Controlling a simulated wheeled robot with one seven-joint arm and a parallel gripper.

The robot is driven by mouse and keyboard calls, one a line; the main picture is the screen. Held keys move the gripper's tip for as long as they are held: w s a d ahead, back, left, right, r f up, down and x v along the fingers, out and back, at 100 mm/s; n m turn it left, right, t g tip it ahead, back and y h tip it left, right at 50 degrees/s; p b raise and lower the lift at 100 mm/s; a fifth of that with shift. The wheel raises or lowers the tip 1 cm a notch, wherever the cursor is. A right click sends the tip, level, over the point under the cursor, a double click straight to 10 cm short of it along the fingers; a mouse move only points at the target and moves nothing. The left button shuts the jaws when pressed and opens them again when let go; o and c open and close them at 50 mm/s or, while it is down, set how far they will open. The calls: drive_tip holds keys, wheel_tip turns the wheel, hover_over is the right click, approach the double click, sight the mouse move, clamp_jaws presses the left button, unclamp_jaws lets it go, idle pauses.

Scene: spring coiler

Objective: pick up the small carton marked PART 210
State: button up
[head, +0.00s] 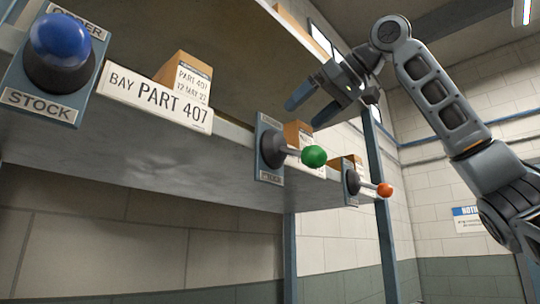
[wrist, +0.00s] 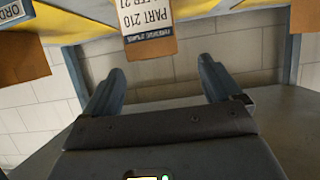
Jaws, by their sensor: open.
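The small carton marked PART 210 (wrist: 152,45) shows at the top of the wrist view, brown with a white label that reads upside down. Its upper part in that view is cut off. My gripper (wrist: 163,60) is open and empty, its two fingers pointing toward the carton, one to either side of it in the picture and apart from it. In the head view my gripper (head: 303,116) hangs over the shelf edge, above a brown carton (head: 297,132) behind a green-knobbed lever. That carton's label is too small to read there.
A carton marked PART 407 (head: 186,78) stands on the shelf behind its bay sign (head: 157,103). Levers with blue (head: 60,40), green (head: 313,156) and orange (head: 385,190) knobs stick out from the shelf front. Other brown cartons (wrist: 22,58) (wrist: 305,15) flank the wrist view.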

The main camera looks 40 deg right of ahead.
sight(286, 132)
drive_tip(key=shift+p+x, duration=0.4)
drive_tip(key=shift+x, duration=1.1)
drive_tip(key=x, duration=0.1)
drive_tip(key=p+x, duration=0.1)
drive_tip(key=x, duration=0.3)
drive_tip(key=shift+d+p, duration=0.25)
drive_tip(key=shift+p, duration=0.15)
drive_tip(key=shift+r, duration=0.1)
drive_tip(key=c, duration=1.5)
